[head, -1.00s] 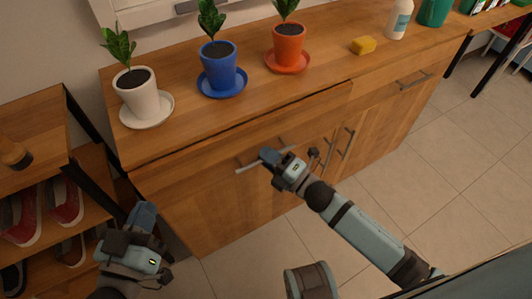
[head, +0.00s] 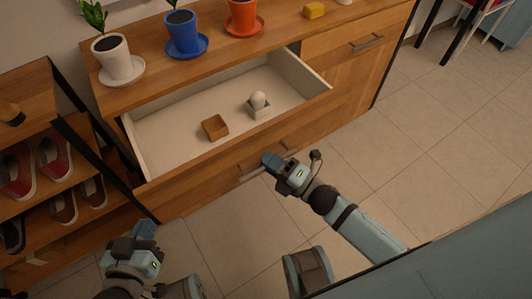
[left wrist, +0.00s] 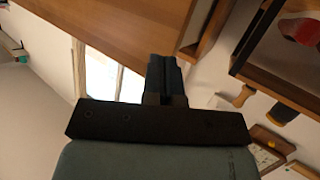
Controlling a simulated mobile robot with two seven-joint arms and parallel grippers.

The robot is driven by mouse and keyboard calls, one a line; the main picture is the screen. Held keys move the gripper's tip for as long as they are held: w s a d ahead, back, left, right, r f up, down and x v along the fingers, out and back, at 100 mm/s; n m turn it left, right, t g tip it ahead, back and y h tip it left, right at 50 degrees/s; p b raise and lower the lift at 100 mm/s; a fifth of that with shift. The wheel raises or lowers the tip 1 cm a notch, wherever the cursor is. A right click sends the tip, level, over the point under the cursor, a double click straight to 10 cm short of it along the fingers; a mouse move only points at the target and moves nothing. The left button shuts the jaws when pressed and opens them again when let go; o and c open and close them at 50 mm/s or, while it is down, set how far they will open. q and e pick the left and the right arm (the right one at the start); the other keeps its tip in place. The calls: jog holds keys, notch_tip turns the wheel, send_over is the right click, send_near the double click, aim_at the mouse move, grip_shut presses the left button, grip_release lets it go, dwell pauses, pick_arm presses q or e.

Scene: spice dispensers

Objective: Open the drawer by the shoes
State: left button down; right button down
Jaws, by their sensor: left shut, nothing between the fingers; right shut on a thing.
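The drawer (head: 180,120) next to the shoe rack stands pulled well out of the wooden cabinet in the head view. Inside it are a small brown square box (head: 215,127) and a small pale holder with a white round thing (head: 258,103). My right gripper (head: 272,162) is shut on the drawer's bar handle (head: 254,174), which its fingers partly cover. My left gripper (head: 144,230) is shut and empty, low in front of the shoe rack and apart from the drawer. In the left wrist view its dark fingers (left wrist: 165,75) are together.
The shoe rack (head: 27,87) with several shoes (head: 55,155) stands left of the cabinet. Potted plants on white, blue (head: 184,40) and orange saucers and a yellow sponge (head: 314,10) stand on the cabinet top. The tiled floor (head: 400,150) at the right is clear.

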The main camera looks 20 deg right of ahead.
pick_arm(q)
jog(key=shift+s, duration=0.45)
pick_arm(e)
jog(key=shift+s+d, duration=0.2)
jog(key=shift+s, duration=0.75)
pick_arm(q)
jog(key=shift+f, duration=0.1)
pick_arm(e)
jog(key=c, duration=1.2)
grip_release()
jog(key=shift+o, duration=0.2)
pick_arm(q)
jog(key=shift+s+f, duration=0.1)
jog(key=shift+s, duration=0.1)
pick_arm(e)
jog(key=shift+d, duration=0.1)
